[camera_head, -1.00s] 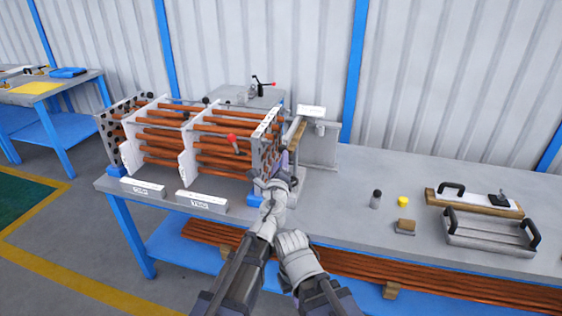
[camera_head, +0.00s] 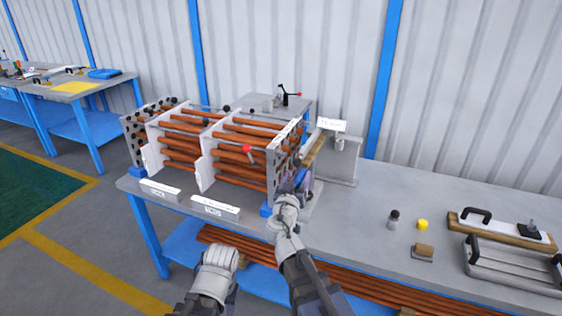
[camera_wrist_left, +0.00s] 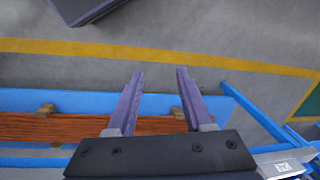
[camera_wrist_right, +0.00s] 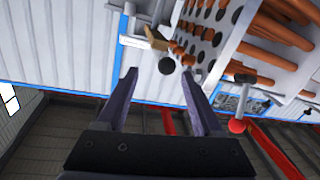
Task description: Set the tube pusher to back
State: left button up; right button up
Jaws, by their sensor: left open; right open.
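The tube pusher appears to be the stand at the right end of the tube bundle, with a tan bar (camera_head: 317,150) and a white label on top. In the right wrist view, its tan end (camera_wrist_right: 155,40) and a black ball knob (camera_wrist_right: 166,65) show ahead. My right gripper (camera_head: 303,178) is at the bundle's right end plate, just below the bar. In the right wrist view it is open (camera_wrist_right: 158,74), with the knob appearing between the fingertips; contact cannot be told. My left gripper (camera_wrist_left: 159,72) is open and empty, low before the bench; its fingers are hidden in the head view.
Label blocks (camera_head: 215,208) stand in front. A dark cylinder (camera_head: 393,219), yellow cap (camera_head: 422,225) and handled trays (camera_head: 515,268) lie right. Bare bench top lies between.

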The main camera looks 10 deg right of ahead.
aim_at(297, 164)
jog(key=shift+t+y, duration=0.3)
jog(key=x, duration=0.5)
jog(key=a+x, duration=0.1)
jog(key=x, duration=0.2)
jog(key=shift+w+r, duration=0.3)
jog(key=shift+r, duration=0.05)
jog(key=shift+c, duration=0.2)
grip_shut()
dwell(0.8)
